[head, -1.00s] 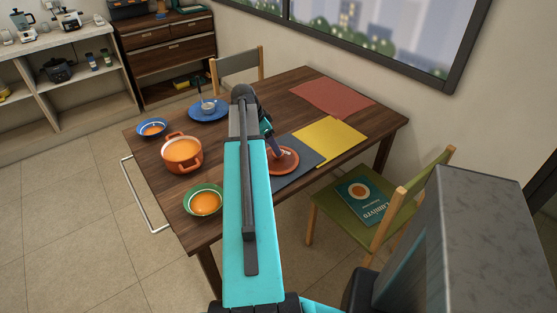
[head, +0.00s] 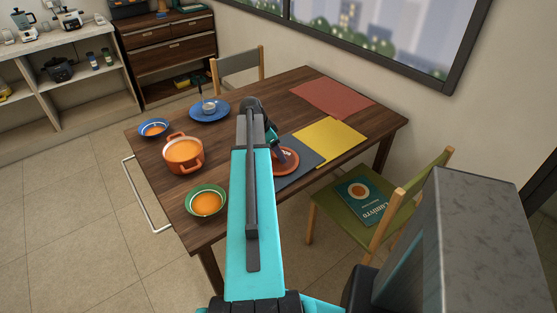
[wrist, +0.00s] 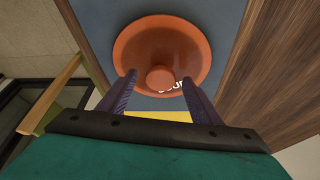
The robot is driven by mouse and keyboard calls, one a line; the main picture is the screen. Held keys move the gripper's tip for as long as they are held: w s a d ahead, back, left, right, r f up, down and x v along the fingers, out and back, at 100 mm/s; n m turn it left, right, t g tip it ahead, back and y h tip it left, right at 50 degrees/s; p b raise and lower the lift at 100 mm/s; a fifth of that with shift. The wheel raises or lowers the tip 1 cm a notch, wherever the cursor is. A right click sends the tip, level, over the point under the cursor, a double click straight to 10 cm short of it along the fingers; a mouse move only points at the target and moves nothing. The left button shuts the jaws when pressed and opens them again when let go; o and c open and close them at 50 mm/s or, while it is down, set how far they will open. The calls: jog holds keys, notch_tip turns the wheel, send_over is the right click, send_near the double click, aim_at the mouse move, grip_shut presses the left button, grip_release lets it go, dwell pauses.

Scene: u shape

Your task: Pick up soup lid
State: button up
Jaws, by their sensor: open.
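The soup lid (wrist: 146,45) is a round orange lid with a raised knob (wrist: 160,78) and white lettering partly hidden by a finger. It lies on the dark grey placemat (wrist: 90,15). In the head view the lid (head: 288,160) is on the table's right side, partly covered by my arm. My gripper (wrist: 160,84) is open, with one finger on each side of the knob in the wrist view. I cannot tell how far the fingertips are above the lid. An orange soup pot (head: 183,155) stands uncovered on the table, left of my arm.
The wooden table (head: 230,147) also holds a green-rimmed bowl (head: 206,202), a blue-rimmed bowl (head: 153,128) and a blue plate (head: 209,110) with a cup. Yellow (head: 330,140) and red (head: 332,98) placemats lie bare. A green chair (head: 385,198) with a book stands at right.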

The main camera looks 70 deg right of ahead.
dwell(0.5)
grip_shut()
jog(key=shift+w, duration=0.1)
jog(key=shift+r, duration=0.25)
jog(key=shift+r+b, duration=0.6)
jog(key=shift+r, duration=0.55)
jog(key=w+a+r+b, duration=0.2)
jog(key=w+a+b, duration=0.1)
jog(key=w+a, duration=0.7)
jog(key=shift+w+a, duration=0.2)
jog(key=shift+a, duration=0.9)
jog(key=shift+r, duration=0.15)
